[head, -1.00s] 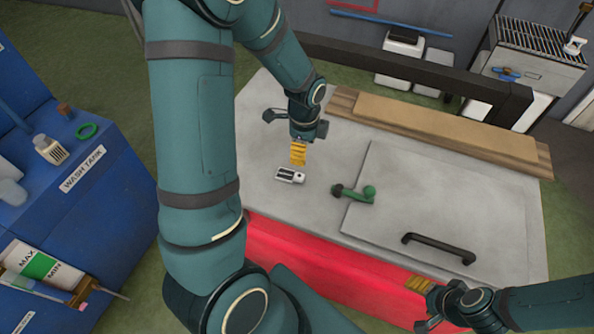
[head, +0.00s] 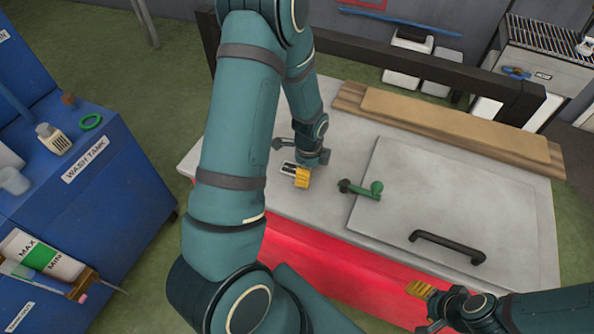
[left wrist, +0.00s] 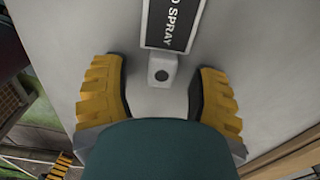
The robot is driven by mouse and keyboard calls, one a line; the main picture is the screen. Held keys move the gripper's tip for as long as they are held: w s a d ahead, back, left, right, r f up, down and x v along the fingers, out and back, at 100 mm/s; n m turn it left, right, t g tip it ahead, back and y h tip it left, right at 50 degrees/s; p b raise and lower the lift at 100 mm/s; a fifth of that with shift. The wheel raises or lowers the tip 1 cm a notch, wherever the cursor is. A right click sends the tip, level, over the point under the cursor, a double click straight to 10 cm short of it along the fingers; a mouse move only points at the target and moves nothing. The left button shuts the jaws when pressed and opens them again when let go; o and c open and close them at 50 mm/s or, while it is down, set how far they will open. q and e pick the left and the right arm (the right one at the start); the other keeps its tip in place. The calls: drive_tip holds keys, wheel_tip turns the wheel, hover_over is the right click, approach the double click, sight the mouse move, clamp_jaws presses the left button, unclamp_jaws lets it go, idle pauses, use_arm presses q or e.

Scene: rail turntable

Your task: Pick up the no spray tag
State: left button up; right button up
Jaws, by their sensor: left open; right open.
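The no spray tag (head: 288,168) lies on the grey top of the red unit, partly hidden by my left gripper in the head view. In the left wrist view, the tag (left wrist: 172,24) shows a black label with white letters ending in "SPRAY" and a light end with a dark hole. My left gripper (head: 302,178) is open and low over the tag. Its two yellow fingers (left wrist: 162,95) stand on either side of the tag's holed end, with gaps on both sides. My right gripper (head: 420,290) is open and empty at the unit's front edge.
A green lever handle (head: 362,190) stands right of the tag, by a raised lid (head: 450,190) with a black handle (head: 447,246). A wooden board (head: 450,125) lies behind. The blue wash tank (head: 90,190) stands at left.

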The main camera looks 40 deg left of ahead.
use_arm(q)
drive_tip(key=c, duration=0.9)
drive_tip(key=shift+r, duration=0.1)
drive_tip(key=shift+c, duration=0.2)
